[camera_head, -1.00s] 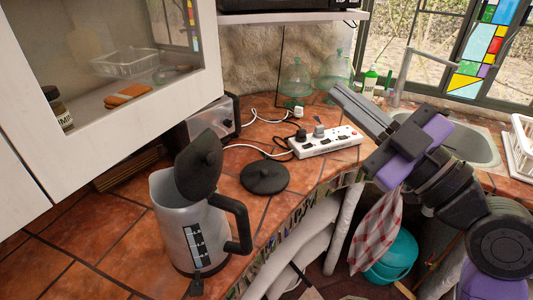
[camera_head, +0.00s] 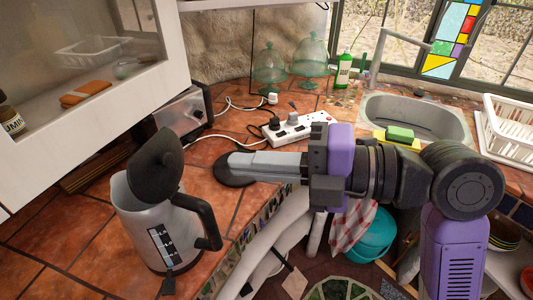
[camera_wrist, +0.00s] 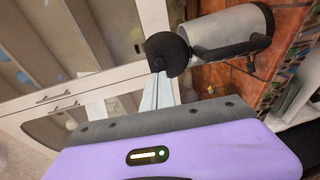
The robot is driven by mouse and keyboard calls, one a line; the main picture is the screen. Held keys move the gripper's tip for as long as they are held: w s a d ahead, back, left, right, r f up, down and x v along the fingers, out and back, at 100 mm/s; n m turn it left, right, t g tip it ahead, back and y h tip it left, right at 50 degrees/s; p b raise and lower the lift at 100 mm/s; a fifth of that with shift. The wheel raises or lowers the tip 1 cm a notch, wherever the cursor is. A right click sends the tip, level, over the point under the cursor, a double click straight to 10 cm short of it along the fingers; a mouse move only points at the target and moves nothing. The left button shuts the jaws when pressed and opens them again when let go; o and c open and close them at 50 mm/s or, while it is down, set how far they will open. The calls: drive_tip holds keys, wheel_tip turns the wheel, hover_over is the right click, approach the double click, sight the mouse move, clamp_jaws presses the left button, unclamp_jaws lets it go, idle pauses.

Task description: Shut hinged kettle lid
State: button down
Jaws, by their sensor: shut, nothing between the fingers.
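The kettle (camera_head: 150,232) stands upright on the tiled counter at the lower left of the head view, a grey-white body with a dark handle (camera_head: 207,222) on its right. Its black lid (camera_head: 155,165) stands raised and open above the rim. In the wrist view the kettle body (camera_wrist: 232,30) shows at the top, with the round lid (camera_wrist: 167,52) beyond my fingertips. My gripper (camera_head: 232,160) is shut and empty. It points left toward the kettle, to the right of the lid and apart from it in the head view.
The black round kettle base (camera_head: 234,180) lies partly hidden under my gripper. A white power strip (camera_head: 300,130) with cords lies behind. A toaster (camera_head: 185,113) and wall cabinet (camera_head: 95,75) bound the left. The sink (camera_head: 420,112) is at the right.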

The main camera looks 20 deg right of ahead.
sight(171, 159)
drive_tip(key=p+x, duration=0.1)
drive_tip(key=x, duration=0.3)
drive_tip(key=p+x, duration=0.2)
drive_tip(key=x, duration=0.2)
drive_tip(key=shift+w+a+r, duration=0.1)
drive_tip(key=shift+a+r, duration=0.1)
drive_tip(key=shift+a, duration=0.05)
drive_tip(key=shift+w+a+f+p, duration=0.2)
drive_tip(key=shift+a+p, duration=0.1)
drive_tip(key=shift+a, duration=0.05)
drive_tip(key=shift+r, duration=0.1)
